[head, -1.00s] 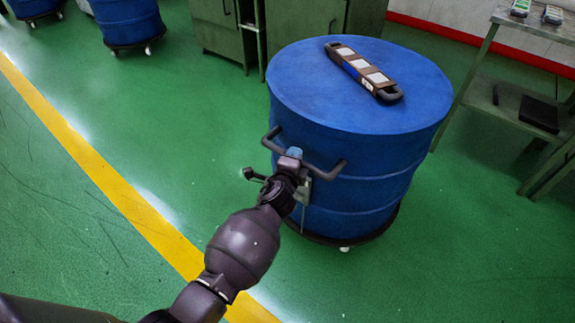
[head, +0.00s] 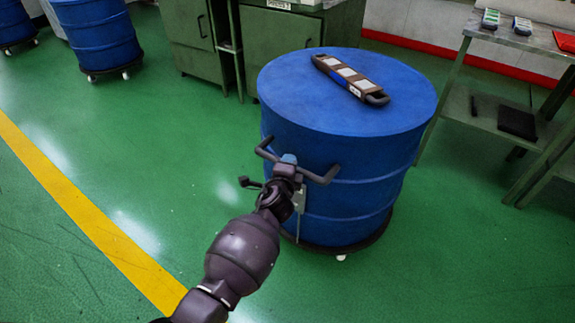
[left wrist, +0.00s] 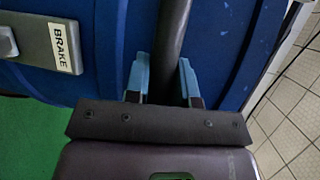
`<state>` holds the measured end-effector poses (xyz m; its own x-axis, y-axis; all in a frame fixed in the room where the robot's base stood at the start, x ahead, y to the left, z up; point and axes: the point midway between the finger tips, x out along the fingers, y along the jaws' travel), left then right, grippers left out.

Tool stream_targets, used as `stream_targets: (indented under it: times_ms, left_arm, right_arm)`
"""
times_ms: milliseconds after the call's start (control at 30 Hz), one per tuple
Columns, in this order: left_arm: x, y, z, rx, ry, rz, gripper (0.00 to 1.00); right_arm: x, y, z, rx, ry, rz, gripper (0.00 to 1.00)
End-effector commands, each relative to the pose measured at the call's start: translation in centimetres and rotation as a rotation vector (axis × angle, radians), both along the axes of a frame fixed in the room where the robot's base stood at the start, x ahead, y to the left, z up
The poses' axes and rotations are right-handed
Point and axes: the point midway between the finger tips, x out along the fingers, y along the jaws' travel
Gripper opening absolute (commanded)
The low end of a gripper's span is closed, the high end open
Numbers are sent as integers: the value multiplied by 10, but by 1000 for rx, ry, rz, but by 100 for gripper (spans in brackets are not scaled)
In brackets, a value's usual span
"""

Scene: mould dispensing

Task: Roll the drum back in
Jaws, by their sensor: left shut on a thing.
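The large blue drum (head: 338,165) stands upright on a low dark wheeled dolly (head: 330,249) on the green floor. A dark handle bar (head: 322,176) sticks out from its near side. My left gripper (head: 288,160) is shut on this handle. In the left wrist view the light-blue fingers of my left gripper (left wrist: 164,78) lie on either side of the dark handle (left wrist: 172,35). A plate marked BRAKE (left wrist: 65,47) shows at the left there, beside the drum's blue wall (left wrist: 235,50). A long brown-and-white device (head: 350,78) lies on the drum's lid. My right gripper is out of view.
Green cabinets (head: 275,42) stand behind the drum. A metal shelf table (head: 500,100) with handheld devices stands at the right. Other blue drums (head: 95,35) are at the far left. A yellow floor line (head: 85,220) runs along the left; the floor around is clear.

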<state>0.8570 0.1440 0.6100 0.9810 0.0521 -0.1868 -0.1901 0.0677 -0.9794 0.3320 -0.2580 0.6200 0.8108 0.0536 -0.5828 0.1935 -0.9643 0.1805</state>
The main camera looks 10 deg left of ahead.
Motion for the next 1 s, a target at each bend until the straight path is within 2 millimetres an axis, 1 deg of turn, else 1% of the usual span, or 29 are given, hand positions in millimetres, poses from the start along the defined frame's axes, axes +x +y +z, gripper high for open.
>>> stream_targets:
  times_ms: [33, 167, 467, 567, 667, 767, 1000]
  left_arm:
    - [3, -2, 6, -1, -9, -3, 28]
    - [2, -1, 5, -1, -8, -2, 48]
    - [1, -1, 3, -1, -5, -1, 48]
    - [-3, -1, 5, -1, -6, -1, 48]
    - [-12, -2, 9, -1, -8, -2, 48]
    - [-25, -2, 14, -2, -10, -1, 48]
    - [-62, -5, 21, -3, -11, -2, 48]
  right_arm:
    - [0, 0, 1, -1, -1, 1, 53]
    - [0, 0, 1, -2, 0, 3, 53]
    - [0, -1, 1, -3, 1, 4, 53]
    - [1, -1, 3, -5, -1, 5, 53]
    - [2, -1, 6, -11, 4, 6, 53]
    - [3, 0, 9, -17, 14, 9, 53]
    - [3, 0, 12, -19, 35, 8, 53]
